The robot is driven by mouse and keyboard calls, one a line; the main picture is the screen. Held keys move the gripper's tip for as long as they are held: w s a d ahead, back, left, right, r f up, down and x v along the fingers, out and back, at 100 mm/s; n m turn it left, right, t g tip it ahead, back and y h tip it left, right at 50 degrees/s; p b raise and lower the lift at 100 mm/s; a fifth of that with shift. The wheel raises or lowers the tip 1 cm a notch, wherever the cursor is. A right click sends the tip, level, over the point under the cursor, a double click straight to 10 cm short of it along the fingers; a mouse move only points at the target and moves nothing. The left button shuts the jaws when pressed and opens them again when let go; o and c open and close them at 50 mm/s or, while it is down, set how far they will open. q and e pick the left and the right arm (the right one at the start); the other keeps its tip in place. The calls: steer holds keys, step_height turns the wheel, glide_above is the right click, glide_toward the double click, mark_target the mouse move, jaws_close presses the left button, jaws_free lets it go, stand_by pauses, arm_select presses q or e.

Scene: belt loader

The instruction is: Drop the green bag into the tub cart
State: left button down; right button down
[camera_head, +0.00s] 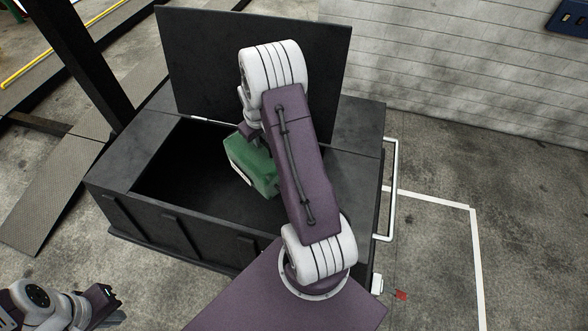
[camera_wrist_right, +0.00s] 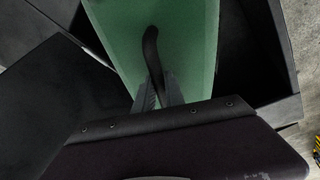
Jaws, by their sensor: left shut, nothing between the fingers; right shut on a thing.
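The green bag (camera_head: 252,162) hangs over the opening of the black tub cart (camera_head: 165,215), near the right side of that opening. In the right wrist view the green bag (camera_wrist_right: 165,40) fills the upper middle, with a dark curved handle. My right gripper (camera_wrist_right: 160,88) is shut on that handle; in the head view it is mostly hidden behind my right arm. Dark inner walls of the tub cart (camera_wrist_right: 262,60) show beside the bag. My left gripper (camera_head: 112,307) is shut and empty at the bottom left, well away from the bag and the cart.
The cart's black lid (camera_head: 200,60) stands raised at the back of the opening. A white handle rail (camera_head: 392,190) runs along the cart's right end. A dark post (camera_head: 80,55) and a ramp (camera_head: 50,195) stand to the left.

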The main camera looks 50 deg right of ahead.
step_height(320, 180, down, 21)
steer(key=b, duration=1.6)
steer(key=shift+f+b, duration=0.2)
steer(key=shift+b, duration=0.15)
steer(key=c, duration=1.3)
jaws_free()
steer(key=shift+s+a, duration=0.1)
steer(key=b+v, duration=0.1)
steer(key=v, duration=0.7)
steer(key=shift+s+a+r+b, duration=0.1)
steer(key=shift+s+b, duration=0.05)
steer(key=shift+b, duration=0.2)
steer(key=shift+r, duration=0.45)
steer(key=shift+s, duration=0.1)
steer(key=shift+a, duration=0.1)
